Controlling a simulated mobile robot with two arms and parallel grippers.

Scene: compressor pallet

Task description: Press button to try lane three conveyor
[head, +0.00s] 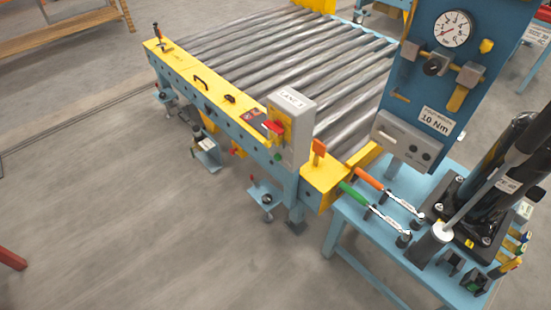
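A grey control box (291,125) stands at the near right corner of the roller conveyor (290,60). A small green button (278,157) shows low on the front face. Neither of my grippers shows in the head view.
A blue bench (350,218) at right holds green-handled (355,194) and orange-handled (370,178) tools and a black bolted column (490,180). A blue panel with a gauge (452,29) rises behind. Brackets (265,195) jut from the conveyor's front. The floor at left is clear.

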